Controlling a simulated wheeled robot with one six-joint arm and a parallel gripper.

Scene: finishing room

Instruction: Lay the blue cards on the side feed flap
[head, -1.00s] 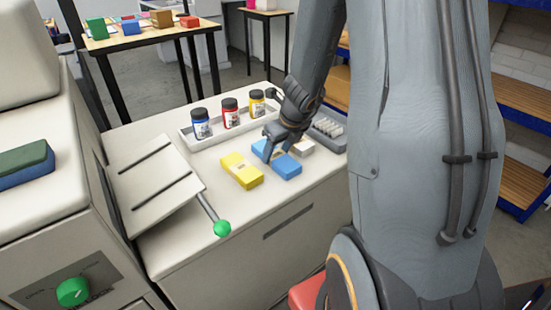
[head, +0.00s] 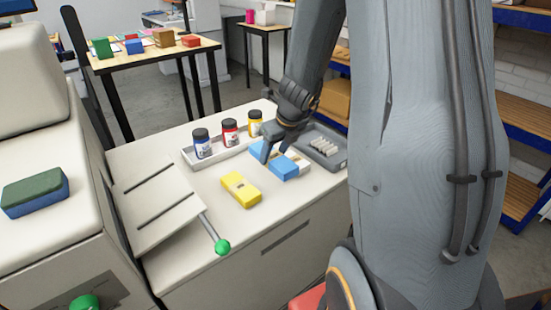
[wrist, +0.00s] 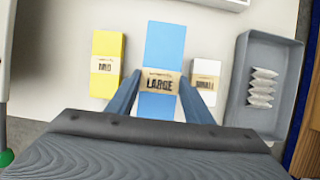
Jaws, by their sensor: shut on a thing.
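The blue cards (head: 285,169) are a long blue pack with a tan "LARGE" band, also seen in the wrist view (wrist: 165,45). My gripper (head: 274,152) is shut across the pack at its band, with one finger on each side in the wrist view (wrist: 160,92). The pack is held level, seemingly a little above the white counter. The side feed flap (head: 152,196) is a pale slotted panel left of the pack, against the machine. A lever with a green ball (head: 222,247) stands at its right edge.
A yellow pack (head: 240,190) lies left of the blue cards and a white pack (wrist: 205,83) right, partly hidden in the head view. A grey tray (wrist: 244,95) lies farther right. Bottles stand in a tray (head: 190,158) behind. Bare counter lies between flap and yellow pack.

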